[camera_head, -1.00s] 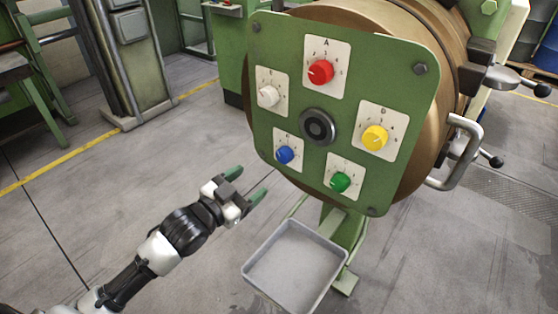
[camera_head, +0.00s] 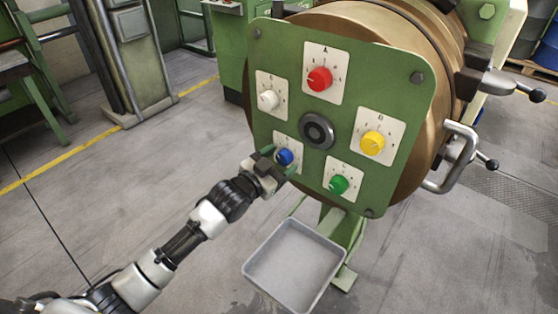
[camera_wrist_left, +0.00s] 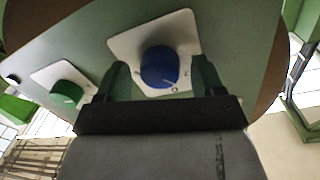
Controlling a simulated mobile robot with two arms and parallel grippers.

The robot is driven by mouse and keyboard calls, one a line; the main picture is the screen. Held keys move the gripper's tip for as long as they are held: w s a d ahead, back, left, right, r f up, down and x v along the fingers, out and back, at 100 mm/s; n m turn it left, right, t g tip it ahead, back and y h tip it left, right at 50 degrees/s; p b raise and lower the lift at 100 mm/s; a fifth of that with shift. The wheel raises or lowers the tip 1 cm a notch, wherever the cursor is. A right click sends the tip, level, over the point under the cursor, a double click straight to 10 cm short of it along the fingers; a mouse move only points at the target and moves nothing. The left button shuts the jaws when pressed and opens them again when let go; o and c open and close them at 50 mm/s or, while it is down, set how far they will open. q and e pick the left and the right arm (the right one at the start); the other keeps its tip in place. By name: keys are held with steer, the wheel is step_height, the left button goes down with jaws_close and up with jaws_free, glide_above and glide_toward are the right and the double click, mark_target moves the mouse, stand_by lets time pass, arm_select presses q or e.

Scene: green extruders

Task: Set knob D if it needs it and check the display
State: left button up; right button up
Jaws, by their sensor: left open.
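The green panel (camera_head: 350,85) carries several knobs on white dial plates. The blue knob (camera_head: 285,157) is at its lower left. It also shows in the left wrist view (camera_wrist_left: 158,66), with a small letter on its plate that may be a D. My left gripper (camera_head: 281,164) is open at the blue knob. In the left wrist view its green fingers lie on either side of the knob, with gaps to it. The knob's pointer and scale are too small to read surely. No display is recognisable. My right gripper is not in view.
The red knob (camera_head: 319,79), white knob (camera_head: 268,100), yellow knob (camera_head: 372,143) and green knob (camera_head: 339,184) sit around a dark central hub (camera_head: 317,131). A grey tray (camera_head: 294,265) stands below the panel. A metal handle (camera_head: 459,158) juts out at right.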

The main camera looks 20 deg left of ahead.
arm_select(q)
steer(key=shift+c, duration=0.4)
steer(key=c, duration=0.8)
steer(key=shift+c, duration=0.2)
steer(key=n+p, duration=0.1)
steer(key=n, duration=0.2)
steer(key=shift+n, duration=0.3)
steer(key=n, duration=0.4)
steer(key=shift+f+t+p, duration=0.1)
steer(key=shift+t+p, duration=0.2)
steer(key=shift+p, duration=0.05)
steer(key=shift+n, duration=0.4)
steer(key=o, duration=0.9)
